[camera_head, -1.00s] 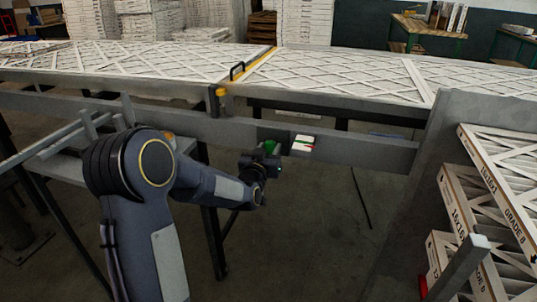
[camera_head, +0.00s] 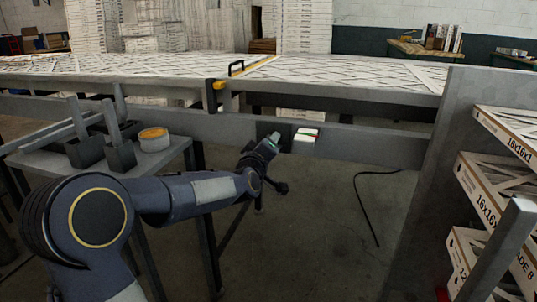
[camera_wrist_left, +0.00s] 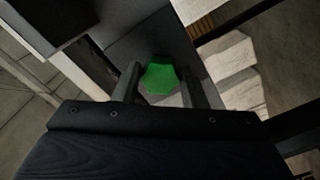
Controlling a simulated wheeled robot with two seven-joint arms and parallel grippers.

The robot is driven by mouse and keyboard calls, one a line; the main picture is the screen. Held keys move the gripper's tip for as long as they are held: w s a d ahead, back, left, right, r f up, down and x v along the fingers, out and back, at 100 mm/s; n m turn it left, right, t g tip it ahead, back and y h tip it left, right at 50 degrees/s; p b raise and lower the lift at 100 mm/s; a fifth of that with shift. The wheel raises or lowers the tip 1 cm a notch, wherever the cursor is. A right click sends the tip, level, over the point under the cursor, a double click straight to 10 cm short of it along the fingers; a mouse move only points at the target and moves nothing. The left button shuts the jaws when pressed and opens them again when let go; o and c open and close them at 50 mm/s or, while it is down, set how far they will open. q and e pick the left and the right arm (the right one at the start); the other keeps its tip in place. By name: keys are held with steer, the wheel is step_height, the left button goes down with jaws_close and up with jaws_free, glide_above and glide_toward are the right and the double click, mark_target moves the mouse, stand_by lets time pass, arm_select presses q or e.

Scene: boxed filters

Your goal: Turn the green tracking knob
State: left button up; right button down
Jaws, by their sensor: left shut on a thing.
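The green tracking knob (camera_wrist_left: 160,78) shows in the left wrist view as a bright green faceted piece between the two dark fingers of my left gripper (camera_wrist_left: 160,88). The fingers are closed on it from both sides. In the head view my left gripper (camera_head: 273,140) is at the grey front rail of the conveyor table, just left of a small white label plate. There the gripper mostly hides the knob. My right gripper is in neither current view.
The white label plate (camera_head: 306,135) is on the grey rail (camera_head: 365,145). Boxed filters (camera_head: 490,200) are stacked on a rack at the right. A side table at the left holds dark bins (camera_head: 88,150) and an orange-topped round container (camera_head: 154,139). A black cable hangs below the rail.

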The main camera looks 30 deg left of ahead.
arm_select(q)
steer(key=shift+n+b, duration=0.35)
steer(key=shift+n, duration=0.15)
steer(key=o, duration=1)
steer(key=v, duration=0.7)
steer(key=shift+s, duration=0.4)
